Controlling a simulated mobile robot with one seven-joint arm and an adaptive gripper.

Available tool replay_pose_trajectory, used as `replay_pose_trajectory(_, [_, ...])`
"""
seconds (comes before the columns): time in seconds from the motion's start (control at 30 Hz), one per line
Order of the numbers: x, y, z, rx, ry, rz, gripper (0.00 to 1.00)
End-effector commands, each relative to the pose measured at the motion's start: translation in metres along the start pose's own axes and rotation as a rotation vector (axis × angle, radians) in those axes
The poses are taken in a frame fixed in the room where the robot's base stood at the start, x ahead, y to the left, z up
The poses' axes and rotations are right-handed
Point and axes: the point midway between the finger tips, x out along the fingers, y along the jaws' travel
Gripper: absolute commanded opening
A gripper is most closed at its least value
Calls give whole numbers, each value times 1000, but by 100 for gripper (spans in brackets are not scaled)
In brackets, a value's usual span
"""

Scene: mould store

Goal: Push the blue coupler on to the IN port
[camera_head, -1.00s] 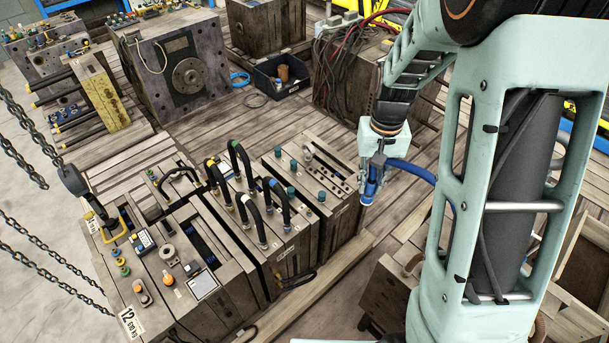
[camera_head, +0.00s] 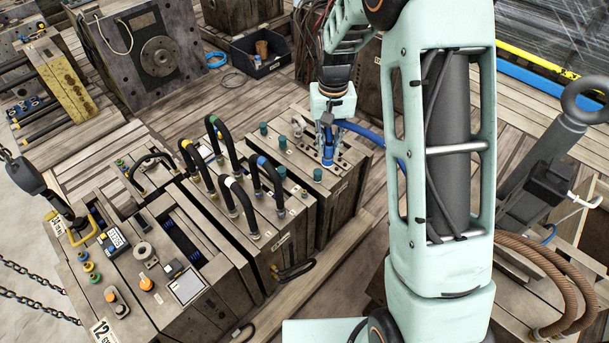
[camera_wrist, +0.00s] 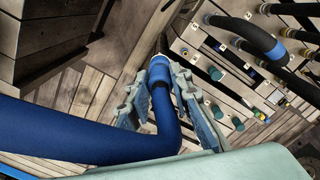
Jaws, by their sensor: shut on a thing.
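The blue coupler (camera_head: 328,154) is at the end of a blue hose (camera_head: 372,131). My gripper (camera_head: 327,139) is shut around it, above the fitting plate on the right-hand mould block (camera_head: 345,185). In the wrist view the coupler (camera_wrist: 160,70) sits between the two pale fingers, and the thick hose (camera_wrist: 80,130) bends away to the left. The coupler points down in the head view. The IN port cannot be picked out; no port label is legible, and the coupler and gripper cover part of the plate. I cannot tell whether the coupler touches a port.
Several green caps (camera_head: 281,172) stand on the block close to the coupler. Black looped hoses (camera_head: 232,195) rise just left of it. A dark bin (camera_head: 262,55) stands behind on the planks. A large grey shackle-like fitting (camera_head: 540,150) and brown rope (camera_head: 555,275) are at the right.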

Motion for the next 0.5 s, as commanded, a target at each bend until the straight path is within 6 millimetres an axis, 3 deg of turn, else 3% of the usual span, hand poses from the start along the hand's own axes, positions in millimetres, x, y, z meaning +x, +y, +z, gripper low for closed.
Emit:
replay_pose_trajectory(0.03, [23,-6,-6,-4,1,0,0])
replay_pose_trajectory(0.1, [40,-12,-13,-7,0,0,0])
replay_pose_trajectory(0.5, [120,-50,-47,-19,1,-7,0])
